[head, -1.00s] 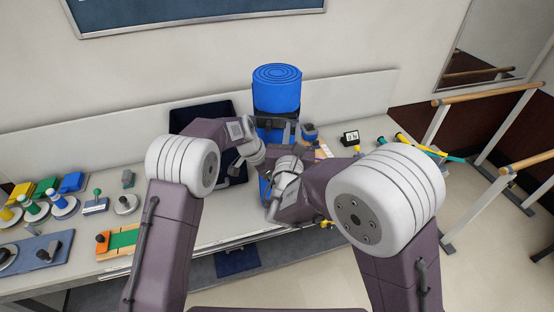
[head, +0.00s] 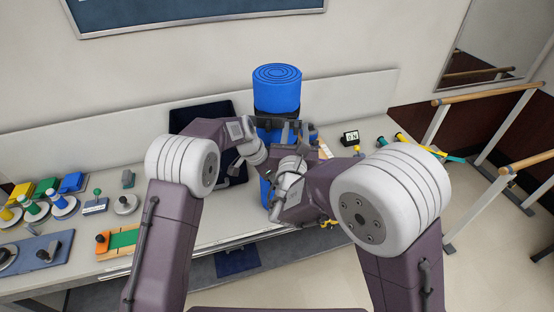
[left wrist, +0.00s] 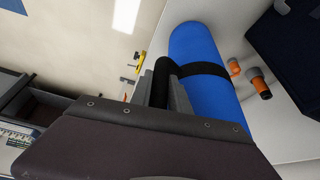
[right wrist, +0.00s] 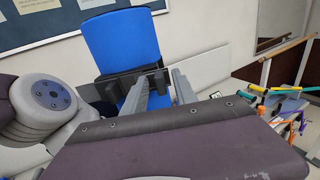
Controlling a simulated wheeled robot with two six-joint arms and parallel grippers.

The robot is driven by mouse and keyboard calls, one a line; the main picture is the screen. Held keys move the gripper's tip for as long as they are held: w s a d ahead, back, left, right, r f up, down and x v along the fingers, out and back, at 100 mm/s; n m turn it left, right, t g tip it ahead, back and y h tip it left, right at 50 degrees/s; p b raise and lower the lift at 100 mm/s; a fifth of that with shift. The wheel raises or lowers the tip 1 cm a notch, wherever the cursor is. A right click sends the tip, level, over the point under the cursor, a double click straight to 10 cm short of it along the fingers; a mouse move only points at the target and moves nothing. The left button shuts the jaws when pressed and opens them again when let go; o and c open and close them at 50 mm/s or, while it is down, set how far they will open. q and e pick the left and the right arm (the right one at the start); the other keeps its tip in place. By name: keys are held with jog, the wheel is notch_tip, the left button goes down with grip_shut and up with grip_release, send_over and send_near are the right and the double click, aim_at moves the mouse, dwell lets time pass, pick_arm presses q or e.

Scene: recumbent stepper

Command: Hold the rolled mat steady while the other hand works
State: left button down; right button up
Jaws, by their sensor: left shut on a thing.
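The rolled mat (head: 277,90) is blue and stands upright on the bench, with a dark strap (left wrist: 207,69) around it. Its lower part is largely hidden behind my arms in the head view. My left gripper (left wrist: 162,90) is at the mat's side, its fingers closed on a black loop of the strap. My right gripper (right wrist: 160,88) is open in front of the mat, with a clear gap between its fingers. The left finger overlaps the mat and strap in the right wrist view; I cannot tell whether it touches them.
A small display (head: 349,138) sits right of the mat. Several exercise pieces and boards (head: 121,240) cover the bench's left part. Wooden parallel bars (head: 490,91) stand at the right. Orange-capped items (left wrist: 258,82) lie near the mat.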

jog(key=shift+s+a, duration=0.15)
jog(key=shift+s, duration=1.15)
jog(key=shift+s+a, duration=0.15)
jog(key=shift+s, duration=1.1)
notch_tip(320, 180, up, 10)
pick_arm(q)
jog(key=c, duration=1.2)
grip_release()
jog(key=shift+o, duration=0.2)
